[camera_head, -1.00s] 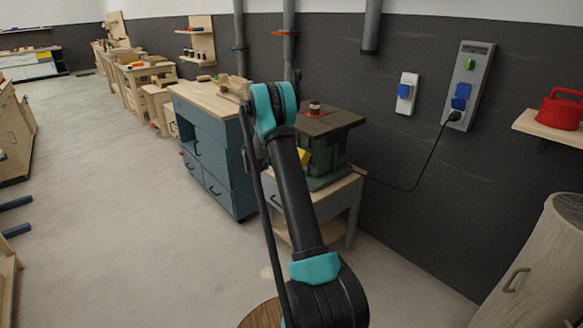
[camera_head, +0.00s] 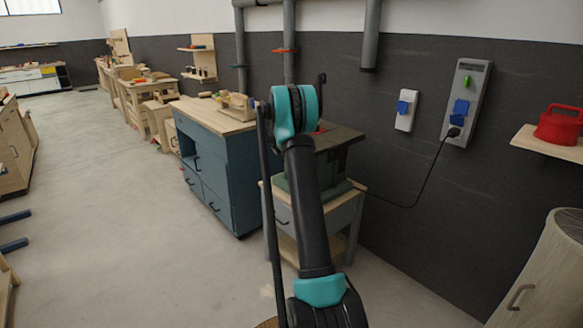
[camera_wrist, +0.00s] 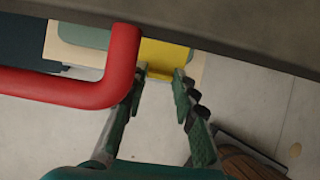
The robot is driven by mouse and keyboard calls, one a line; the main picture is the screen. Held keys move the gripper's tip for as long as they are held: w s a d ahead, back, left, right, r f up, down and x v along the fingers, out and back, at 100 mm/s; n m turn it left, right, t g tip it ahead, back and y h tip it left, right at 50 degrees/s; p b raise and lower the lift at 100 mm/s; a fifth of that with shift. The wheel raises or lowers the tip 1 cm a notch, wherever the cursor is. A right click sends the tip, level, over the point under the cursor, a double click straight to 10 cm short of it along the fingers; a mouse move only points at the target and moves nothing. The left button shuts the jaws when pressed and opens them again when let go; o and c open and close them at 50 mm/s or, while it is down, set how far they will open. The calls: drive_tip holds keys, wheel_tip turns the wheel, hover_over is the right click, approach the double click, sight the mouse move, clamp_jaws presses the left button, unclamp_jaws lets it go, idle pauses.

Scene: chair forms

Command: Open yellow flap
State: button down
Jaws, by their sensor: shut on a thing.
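The yellow flap (camera_wrist: 165,54) shows at the top middle of the wrist view, with a narrow part reaching down between the fingertips. My gripper (camera_wrist: 160,76) has its two fingers on either side of that part and is shut on it. In the head view my arm hides the flap and the gripper. The green machine with a dark top (camera_head: 332,160) stands on a small wood and grey stand (camera_head: 345,215), partly behind my arm.
A thick red bar (camera_wrist: 75,88) crosses the left of the wrist view, close to the left finger. A blue cabinet (camera_head: 225,165) stands left of the machine. The dark wall (camera_head: 400,175) with a cable is behind. Open floor (camera_head: 110,220) lies at the left.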

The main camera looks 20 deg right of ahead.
drive_tip(key=shift+w+d+r, duration=0.1)
drive_tip(key=shift+d+r, duration=0.05)
drive_tip(key=shift+d, duration=0.1)
drive_tip(key=c, duration=1.2)
unclamp_jaws()
drive_tip(key=v, duration=1.2)
drive_tip(key=shift+a, duration=0.1)
drive_tip(key=shift+c, duration=0.3)
